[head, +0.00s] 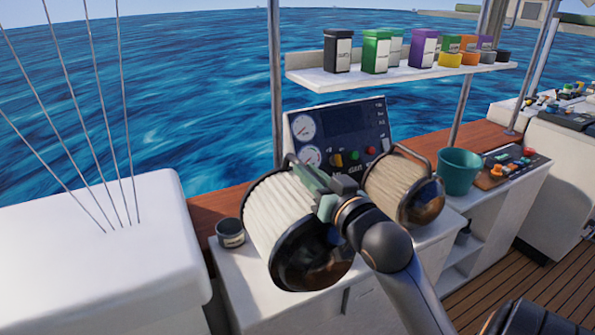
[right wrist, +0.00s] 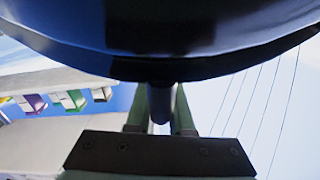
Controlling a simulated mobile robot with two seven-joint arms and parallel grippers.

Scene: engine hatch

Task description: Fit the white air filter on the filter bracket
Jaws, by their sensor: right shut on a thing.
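The white air filter (head: 283,212), a pleated cylinder with a dark glossy end cap, is held tilted above the white counter. My right gripper (head: 325,198) is shut on it, apparently at a handle or stem at its side. In the right wrist view the dark underside of the filter (right wrist: 160,30) fills the top, with a narrow stem between my green fingers (right wrist: 160,108). A second, beige pleated filter (head: 398,186) with a dark cap and a wire handle sits behind it to the right. I cannot make out the filter bracket. My left gripper is not in view.
A gauge panel (head: 345,130) stands behind the filters. A dark jar (head: 230,233) is at the left and a green bucket (head: 459,172) at the right. A shelf (head: 400,75) with coloured boxes hangs above. Thin rods (head: 98,120) rise at the left.

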